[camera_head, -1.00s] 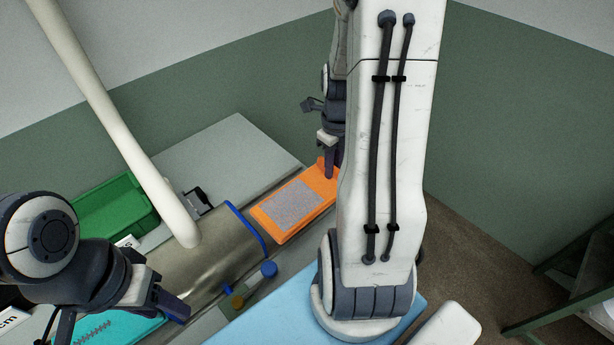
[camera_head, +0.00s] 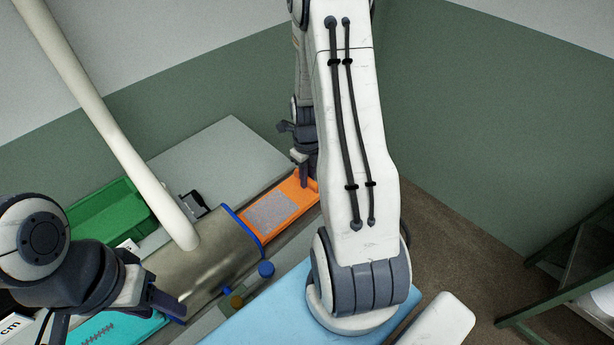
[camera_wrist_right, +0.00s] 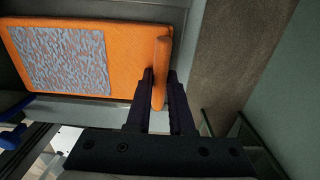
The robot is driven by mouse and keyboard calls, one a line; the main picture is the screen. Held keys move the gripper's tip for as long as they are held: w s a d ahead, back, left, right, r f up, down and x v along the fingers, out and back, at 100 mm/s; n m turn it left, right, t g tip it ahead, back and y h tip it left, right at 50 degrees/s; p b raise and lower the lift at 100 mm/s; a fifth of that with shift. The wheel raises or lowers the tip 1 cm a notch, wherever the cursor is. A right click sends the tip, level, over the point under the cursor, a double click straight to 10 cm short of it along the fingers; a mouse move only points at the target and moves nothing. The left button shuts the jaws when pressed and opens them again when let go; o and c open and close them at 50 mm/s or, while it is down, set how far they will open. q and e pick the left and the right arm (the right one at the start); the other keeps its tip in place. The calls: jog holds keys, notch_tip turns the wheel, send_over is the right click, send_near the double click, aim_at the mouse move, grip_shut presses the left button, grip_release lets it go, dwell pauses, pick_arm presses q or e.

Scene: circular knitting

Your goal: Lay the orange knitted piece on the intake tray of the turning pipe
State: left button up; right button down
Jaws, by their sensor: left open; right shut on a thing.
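The orange knitted piece (camera_head: 298,200), flat with a grey-blue speckled patch, lies lengthwise by the blue-rimmed mouth of the metal turning pipe (camera_head: 210,258). Its left end meets the blue rim in the head view; I cannot tell whether they touch. My right gripper (camera_head: 307,178) is shut on the raised orange lip at the piece's right end; the wrist view shows the jaws (camera_wrist_right: 163,78) around that lip (camera_wrist_right: 160,70). A grey surface shows under and beside the piece; the intake tray is not clearly distinct. My left gripper (camera_head: 165,303) is open and empty, left of the pipe.
A green bin (camera_head: 105,215) stands behind the pipe at left. A white pole (camera_head: 110,125) slants down to the pipe. Blue and yellow knobs (camera_head: 266,269) sit in front of it. A light blue surface (camera_head: 265,310) lies nearer.

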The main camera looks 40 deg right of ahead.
jog(key=shift+f, duration=0.2)
jog(key=c, duration=0.8)
grip_release()
jog(key=shift+r, duration=0.1)
jog(key=shift+r, duration=0.45)
notch_tip(320, 180, up, 11)
jog(key=b, duration=0.2)
jog(key=shift+r, duration=0.2)
